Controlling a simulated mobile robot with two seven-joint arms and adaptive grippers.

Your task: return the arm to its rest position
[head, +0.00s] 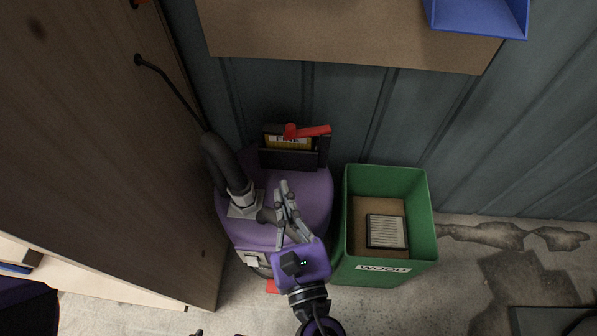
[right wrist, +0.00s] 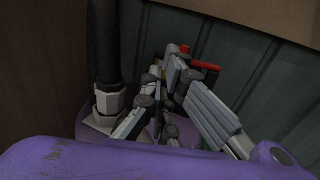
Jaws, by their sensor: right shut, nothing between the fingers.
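My right gripper (head: 284,188) is in the middle of the head view, over the purple machine (head: 318,203) with a thick dark hose. It is shut and empty. Its grey fingers also show in the right wrist view (right wrist: 185,72), with the purple machine (right wrist: 150,130) behind them. My left gripper does not show in either view.
A green bin (head: 387,178) labelled WOOD stands right of the machine, with a grey slatted piece (head: 386,231) inside. A black holder (head: 288,158) with a red handle (head: 308,131) sits on the machine's back. A wooden panel (head: 90,130) stands left. Concrete floor is open at right.

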